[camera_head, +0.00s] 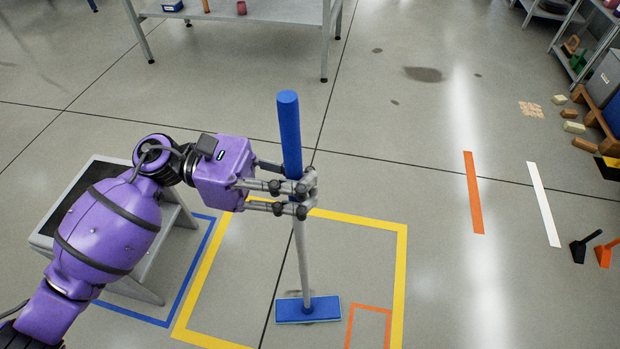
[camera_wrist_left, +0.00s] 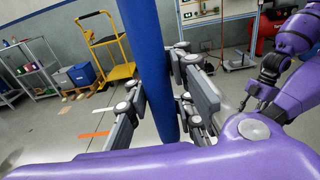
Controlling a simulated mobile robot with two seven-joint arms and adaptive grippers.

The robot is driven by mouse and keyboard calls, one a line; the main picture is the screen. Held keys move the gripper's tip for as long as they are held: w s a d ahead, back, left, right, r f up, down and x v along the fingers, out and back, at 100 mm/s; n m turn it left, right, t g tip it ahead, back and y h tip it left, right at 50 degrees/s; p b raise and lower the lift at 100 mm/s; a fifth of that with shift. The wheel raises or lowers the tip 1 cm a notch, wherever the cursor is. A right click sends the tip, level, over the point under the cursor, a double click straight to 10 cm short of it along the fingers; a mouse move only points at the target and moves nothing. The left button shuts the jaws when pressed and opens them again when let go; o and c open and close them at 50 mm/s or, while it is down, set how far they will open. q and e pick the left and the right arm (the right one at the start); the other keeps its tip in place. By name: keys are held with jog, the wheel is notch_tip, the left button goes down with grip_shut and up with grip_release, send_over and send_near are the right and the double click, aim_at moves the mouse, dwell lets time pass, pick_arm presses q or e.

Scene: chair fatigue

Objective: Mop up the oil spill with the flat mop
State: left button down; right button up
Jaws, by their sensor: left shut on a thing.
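The flat mop (camera_head: 303,258) stands nearly upright, with a blue grip at the top, a grey pole and a flat blue head (camera_head: 308,310) on the floor. My left gripper (camera_head: 300,193) is shut around the lower end of the blue grip. The left wrist view shows the blue grip (camera_wrist_left: 148,60) running between the fingers (camera_wrist_left: 160,105). The oil spill (camera_head: 424,74) is a dark patch on the floor at the upper right of the head view, well apart from the mop head, with small dark spots around it.
A yellow floor outline (camera_head: 402,270) surrounds the mop head. A grey metal table (camera_head: 265,12) stands at the back. Shelves (camera_head: 575,45) and wooden blocks (camera_head: 584,144) are at the right. A dark-topped step (camera_head: 165,225) stands behind my left arm. Open floor lies between mop and spill.

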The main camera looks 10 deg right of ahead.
pick_arm(q)
jog(key=s+a+p, duration=0.1)
jog(key=s+a, duration=0.2)
jog(key=s, duration=0.8)
jog(key=shift+s+f, duration=0.25)
jog(key=shift+s, duration=0.1)
pick_arm(e)
jog(key=shift+w+r, duration=0.25)
jog(key=shift+r, duration=0.55)
pick_arm(q)
jog(key=shift+p, duration=0.3)
notch_tip(320, 180, up, 10)
jog(key=p, duration=0.5)
jog(key=shift+f, duration=0.25)
pick_arm(e)
jog(key=shift+t, duration=0.4)
jog(key=shift+w+r, duration=0.3)
jog(key=shift+r, duration=0.6)
jog(key=shift+w+r, duration=0.25)
jog(key=shift+r, duration=0.65)
jog(key=shift+w+r, duration=0.3)
jog(key=shift+r, duration=0.6)
pick_arm(q)
jog(key=shift+w, duration=0.1)
